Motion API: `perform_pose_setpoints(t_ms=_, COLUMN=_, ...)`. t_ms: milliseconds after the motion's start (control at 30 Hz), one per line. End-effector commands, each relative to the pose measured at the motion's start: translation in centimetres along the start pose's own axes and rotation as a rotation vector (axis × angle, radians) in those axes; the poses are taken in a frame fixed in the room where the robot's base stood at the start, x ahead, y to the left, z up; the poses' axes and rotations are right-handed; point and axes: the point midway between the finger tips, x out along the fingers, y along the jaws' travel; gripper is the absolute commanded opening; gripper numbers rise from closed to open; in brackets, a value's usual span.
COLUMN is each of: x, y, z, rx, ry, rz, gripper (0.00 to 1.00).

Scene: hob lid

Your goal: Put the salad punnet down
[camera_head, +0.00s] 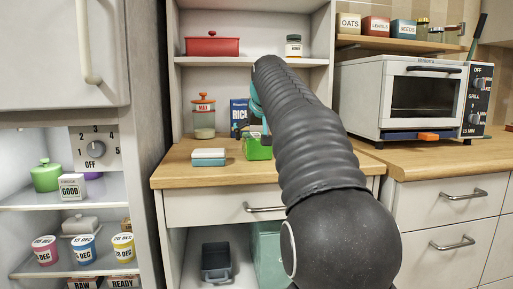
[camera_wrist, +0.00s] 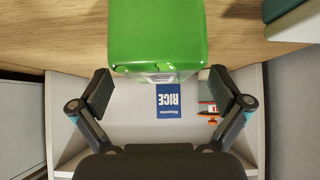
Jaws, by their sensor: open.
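The green salad punnet (camera_head: 258,148) stands on the wooden worktop (camera_head: 180,174) below the shelves, partly hidden by my arm in the head view. In the wrist view the punnet (camera_wrist: 157,35) fills the top middle, its near edge close to the fingertips. My gripper (camera_wrist: 160,88) is open, with one finger to each side of the punnet's edge and a gap on both sides.
A white and teal box (camera_head: 208,157) lies to the left. A toaster oven (camera_head: 408,97) stands on the right counter. An upper shelf holds a red dish (camera_head: 212,45). The worktop's front left is clear.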

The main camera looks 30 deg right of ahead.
Motion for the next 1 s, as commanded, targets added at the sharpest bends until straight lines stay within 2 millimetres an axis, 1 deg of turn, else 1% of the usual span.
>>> perform_pose_setpoints(t_ms=33, x=1.0, y=0.0, z=0.2, rx=0.000, ry=-0.004, rz=0.000, gripper=1.00)
perform_pose_setpoints(t_ms=100, x=2.0, y=0.0, z=0.2, rx=0.000, ry=-0.003, rz=0.000, gripper=1.00)
perform_pose_setpoints(t_ms=200, x=2.8, y=0.0, z=0.1, rx=0.000, ry=-0.002, rz=0.000, gripper=1.00)
perform_pose_setpoints(t_ms=433, x=2.9, y=0.0, z=0.1, rx=0.000, ry=-0.001, rz=0.000, gripper=1.00)
perform_pose_setpoints(t_ms=467, x=2.9, y=0.0, z=0.1, rx=0.000, ry=-0.001, rz=0.000, gripper=0.93)
perform_pose_setpoints(t_ms=500, x=2.9, y=0.0, z=0.1, rx=0.000, ry=-0.001, rz=0.000, gripper=0.82)
perform_pose_setpoints(t_ms=567, x=2.9, y=0.0, z=0.1, rx=0.000, ry=-0.001, rz=0.000, gripper=0.68)
perform_pose_setpoints(t_ms=600, x=2.9, y=0.0, z=0.1, rx=0.000, ry=-0.001, rz=0.000, gripper=0.57)
perform_pose_setpoints(t_ms=667, x=2.9, y=0.0, z=0.1, rx=0.000, ry=-0.001, rz=0.000, gripper=0.42)
perform_pose_setpoints(t_ms=700, x=2.9, y=0.0, z=0.1, rx=0.000, ry=-0.001, rz=0.000, gripper=0.33)
perform_pose_setpoints(t_ms=733, x=2.9, y=0.0, z=0.1, rx=0.000, ry=-0.001, rz=0.000, gripper=0.30)
perform_pose_setpoints(t_ms=767, x=2.9, y=0.0, z=0.0, rx=0.000, ry=0.001, rz=0.000, gripper=0.23)
perform_pose_setpoints(t_ms=1000, x=2.8, y=0.0, z=-0.1, rx=0.000, ry=0.001, rz=0.000, gripper=0.23)
